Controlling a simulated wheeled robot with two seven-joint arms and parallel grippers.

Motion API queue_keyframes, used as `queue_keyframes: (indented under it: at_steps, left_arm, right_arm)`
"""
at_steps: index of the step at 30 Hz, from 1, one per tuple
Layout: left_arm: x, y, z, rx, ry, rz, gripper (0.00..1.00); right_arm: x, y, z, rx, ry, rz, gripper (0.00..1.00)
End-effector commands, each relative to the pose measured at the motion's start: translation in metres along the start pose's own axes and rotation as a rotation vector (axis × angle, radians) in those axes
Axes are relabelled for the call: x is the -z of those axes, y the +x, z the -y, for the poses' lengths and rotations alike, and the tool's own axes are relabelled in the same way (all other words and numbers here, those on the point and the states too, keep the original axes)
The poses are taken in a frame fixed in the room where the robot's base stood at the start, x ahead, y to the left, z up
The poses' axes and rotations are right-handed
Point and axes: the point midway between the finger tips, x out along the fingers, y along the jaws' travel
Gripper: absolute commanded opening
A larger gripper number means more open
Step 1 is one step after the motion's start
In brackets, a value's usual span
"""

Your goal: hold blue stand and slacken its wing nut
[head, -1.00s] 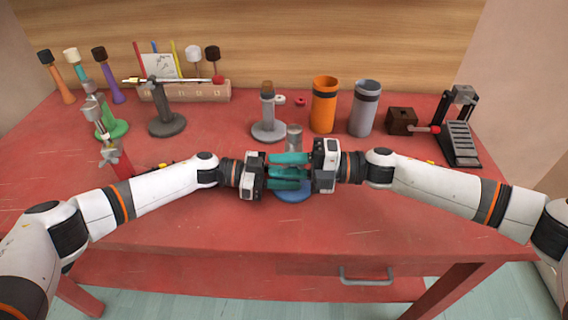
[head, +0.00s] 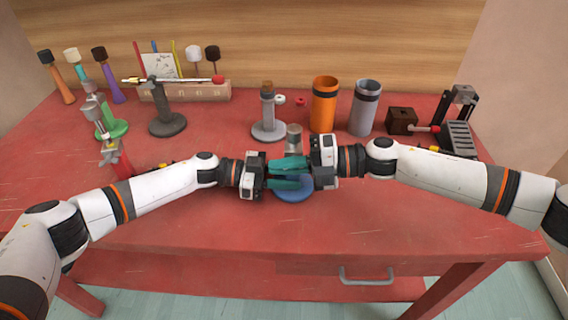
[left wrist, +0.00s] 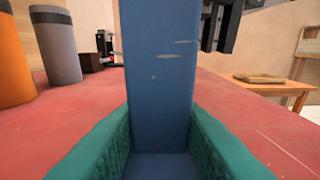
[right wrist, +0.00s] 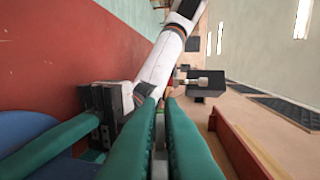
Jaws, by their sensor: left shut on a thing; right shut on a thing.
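The blue stand's round base (head: 293,192) rests on the table at the front middle. Its metal top (head: 293,138) rises behind my fingers. My left gripper (head: 288,183) is shut on the stand's upright, and the blue post (left wrist: 158,70) stands between its teal fingers in the left wrist view. My right gripper (head: 290,163) is just above the left one, its fingers almost together. In the right wrist view its fingertips (right wrist: 165,100) cover what they grip; the wing nut itself cannot be made out. The blue base (right wrist: 25,125) shows there beside my left gripper.
A grey stand (head: 268,130), orange tube (head: 324,105) and grey tube (head: 364,108) stand behind. A brown block (head: 401,121) and black pedal (head: 459,137) are at right. Green (head: 110,130) and red (head: 119,163) stands are at left. The table's front is clear.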

Motion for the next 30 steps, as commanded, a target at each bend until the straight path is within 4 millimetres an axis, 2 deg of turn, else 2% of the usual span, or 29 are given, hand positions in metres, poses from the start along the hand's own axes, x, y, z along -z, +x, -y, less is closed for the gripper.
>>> queue_keyframes:
  at_steps: [21,30]
  left_arm:
    - [0.0,0.0,0.0,0.0,0.0,0.0,0.16]
    - [0.0,0.0,0.0,0.001,0.001,0.0,0.16]
  right_arm:
    - [0.0,-0.003,-0.01,-0.659,-0.009,0.002,0.0]
    - [0.0,-0.006,-0.014,-0.867,-0.003,0.002,0.0]
